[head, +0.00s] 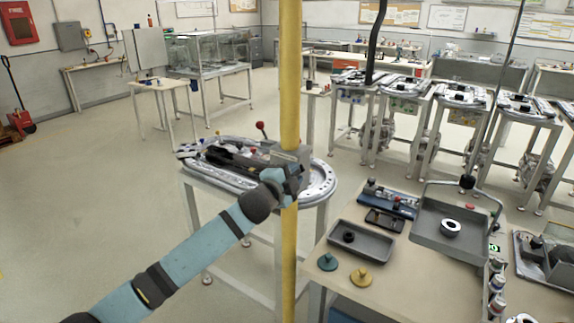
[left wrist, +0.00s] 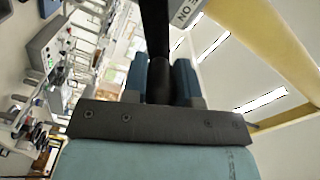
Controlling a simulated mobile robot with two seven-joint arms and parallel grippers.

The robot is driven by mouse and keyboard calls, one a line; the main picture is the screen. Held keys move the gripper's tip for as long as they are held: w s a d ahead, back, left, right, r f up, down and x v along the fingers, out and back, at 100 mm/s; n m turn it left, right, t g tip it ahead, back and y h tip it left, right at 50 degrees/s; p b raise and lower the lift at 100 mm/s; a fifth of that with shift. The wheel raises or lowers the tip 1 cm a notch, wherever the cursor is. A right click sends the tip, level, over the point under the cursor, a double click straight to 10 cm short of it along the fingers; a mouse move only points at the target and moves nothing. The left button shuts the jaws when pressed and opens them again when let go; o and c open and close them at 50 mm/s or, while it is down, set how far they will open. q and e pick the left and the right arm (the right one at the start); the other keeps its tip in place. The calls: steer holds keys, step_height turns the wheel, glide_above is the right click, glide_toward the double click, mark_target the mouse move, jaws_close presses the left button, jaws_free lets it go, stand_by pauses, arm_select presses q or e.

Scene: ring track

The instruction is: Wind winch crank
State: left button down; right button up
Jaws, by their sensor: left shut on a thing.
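My left gripper (head: 287,181) reaches in beside a yellow post (head: 290,75). In the left wrist view its two blue fingers (left wrist: 160,80) are shut on a black crank handle (left wrist: 158,82). A black crank arm (left wrist: 154,25) runs up from the handle. In the head view the handle is mostly hidden by the gripper. A grey box (head: 292,156), perhaps the winch housing, sits at the post just above the gripper. The yellow post also shows in the left wrist view (left wrist: 255,45). My right gripper is in neither view.
An oval metal ring track on a table (head: 318,190) stands just behind the post. Open floor (head: 120,200) lies to the left.

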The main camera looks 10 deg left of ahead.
arm_select(q)
steer(key=shift+s+d+f+m, duration=0.1)
steer(key=shift+d+f+m, duration=0.15)
steer(key=shift+f+m, duration=0.6)
steer(key=shift+s+d+f+m, duration=0.1)
steer(key=shift+d+f+m, duration=0.15)
steer(key=shift+f+m, duration=0.6)
steer(key=shift+s+d+f+m, duration=0.1)
steer(key=shift+d+f+m, duration=0.25)
steer(key=shift+m, duration=0.85)
steer(key=shift+a+f, duration=0.1)
steer(key=shift+f, duration=0.05)
steer(key=c, duration=0.9)
jaws_free()
steer(key=b+v, duration=0.1)
steer(key=v, duration=1.2)
steer(key=shift+s+b, duration=0.35)
steer(key=shift+a, duration=0.1)
